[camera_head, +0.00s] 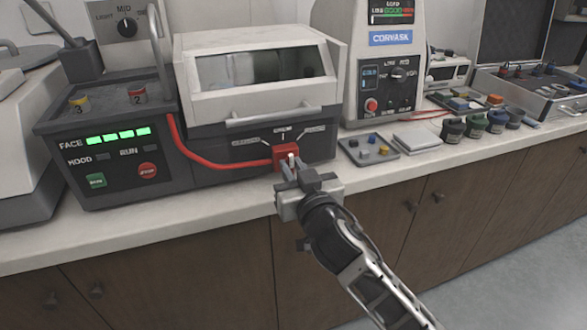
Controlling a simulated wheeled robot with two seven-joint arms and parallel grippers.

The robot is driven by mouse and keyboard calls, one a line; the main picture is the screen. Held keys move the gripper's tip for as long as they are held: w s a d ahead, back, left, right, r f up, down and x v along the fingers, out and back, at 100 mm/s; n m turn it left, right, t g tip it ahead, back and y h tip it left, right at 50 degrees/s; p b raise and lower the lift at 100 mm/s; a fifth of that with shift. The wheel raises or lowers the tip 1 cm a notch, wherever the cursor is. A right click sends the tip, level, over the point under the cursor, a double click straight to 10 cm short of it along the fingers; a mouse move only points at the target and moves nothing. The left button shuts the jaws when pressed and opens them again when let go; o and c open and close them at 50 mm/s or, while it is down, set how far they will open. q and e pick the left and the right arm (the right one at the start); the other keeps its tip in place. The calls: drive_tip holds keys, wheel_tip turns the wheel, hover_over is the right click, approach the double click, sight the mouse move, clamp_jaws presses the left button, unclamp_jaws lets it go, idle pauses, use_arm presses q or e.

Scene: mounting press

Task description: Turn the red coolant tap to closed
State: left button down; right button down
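The red coolant tap (281,152) is a small red block on the front of the grey machine, at the end of a red hose (205,161). Three labels with lines fan out above it; their words are too small to read surely. A pale lever tip shows on the tap between my fingertips. My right gripper (291,167) comes from below, its two fingers at the tap's front, one on each side of the lever. I cannot tell whether they press on it. The fingers and gripper body hide the tap's lower part. My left gripper is not in view.
Left of the tap stands a black control panel (122,172) with green lights and a red stop button. The machine's pale hood (240,105) with its handle is above. A grey tray (385,157) with small parts lies to the right. The counter front edge is clear.

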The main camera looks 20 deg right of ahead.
drive_tip(key=n+p, duration=0.2)
drive_tip(key=n, duration=0.2)
drive_tip(key=shift+a+n, duration=0.15)
drive_tip(key=shift+n, duration=0.15)
drive_tip(key=shift+a+n+p, duration=0.1)
drive_tip(key=shift+n+p, duration=0.6)
drive_tip(key=shift+n, duration=1.4)
drive_tip(key=shift+f, duration=0.1)
drive_tip(key=c, duration=1.4)
unclamp_jaws()
drive_tip(key=shift+o, duration=0.2)
drive_tip(key=shift+s, duration=0.1)
